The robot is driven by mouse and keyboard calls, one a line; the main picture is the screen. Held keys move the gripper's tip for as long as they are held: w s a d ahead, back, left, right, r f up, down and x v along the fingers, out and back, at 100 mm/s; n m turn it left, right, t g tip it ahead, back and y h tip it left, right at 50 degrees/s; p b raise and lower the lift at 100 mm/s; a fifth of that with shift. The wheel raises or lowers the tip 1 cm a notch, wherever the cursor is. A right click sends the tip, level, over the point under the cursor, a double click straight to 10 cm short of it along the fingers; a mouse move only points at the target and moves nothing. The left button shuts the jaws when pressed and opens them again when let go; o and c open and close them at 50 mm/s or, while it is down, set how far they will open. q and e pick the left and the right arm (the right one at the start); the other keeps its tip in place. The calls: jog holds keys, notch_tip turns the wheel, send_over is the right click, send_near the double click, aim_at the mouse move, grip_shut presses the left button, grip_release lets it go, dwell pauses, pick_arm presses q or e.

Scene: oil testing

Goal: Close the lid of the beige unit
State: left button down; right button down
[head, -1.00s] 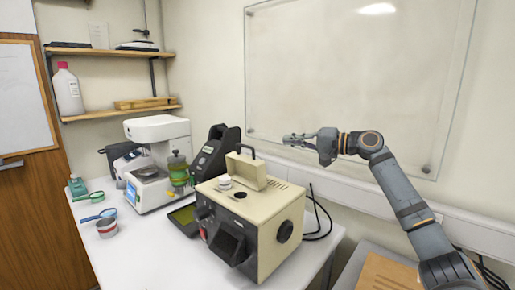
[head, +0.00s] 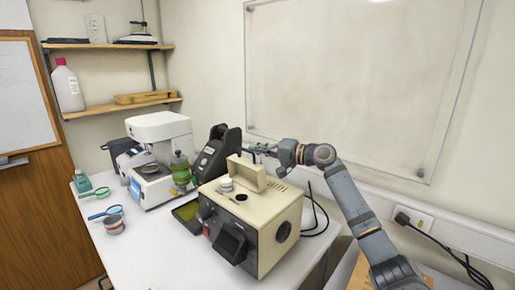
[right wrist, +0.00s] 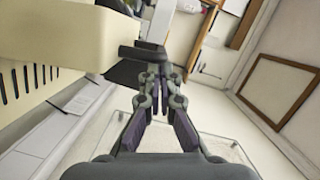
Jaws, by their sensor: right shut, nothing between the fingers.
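The beige unit (head: 265,226) stands on the white table. Its lid (head: 246,174) stands raised and open on its top. A white round cap (head: 226,184) and a dark round hole show on the top in front of the lid. My right gripper (head: 257,149) is shut and empty, just behind and above the raised lid. In the right wrist view the shut fingers (right wrist: 160,75) are close to a beige part (right wrist: 60,35) at the upper left; I cannot tell whether they touch. My left gripper is not in view.
A black device (head: 212,155) stands close behind the unit. A white instrument (head: 160,150) and a green bottle (head: 180,172) are to its left. A shallow tray (head: 187,216) lies beside the unit.

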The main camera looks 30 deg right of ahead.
jog(key=shift+s+a+r+n, duration=0.1)
jog(key=shift+s+a+n, duration=0.1)
jog(key=shift+a+n, duration=0.3)
jog(key=shift+s+a+r+n, duration=0.1)
jog(key=shift+s+a+n, duration=0.1)
jog(key=shift+a+n, duration=0.3)
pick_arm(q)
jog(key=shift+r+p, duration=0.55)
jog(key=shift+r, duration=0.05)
pick_arm(e)
jog(key=s+a+f+n+h, duration=0.3)
jog(key=s+a+f+n, duration=0.2)
jog(key=a, duration=0.9)
jog(key=shift+f+n+g+h, duration=0.3)
jog(key=shift+f+n, duration=1.3)
jog(key=shift+f, duration=0.6)
jog(key=shift+f, duration=0.1)
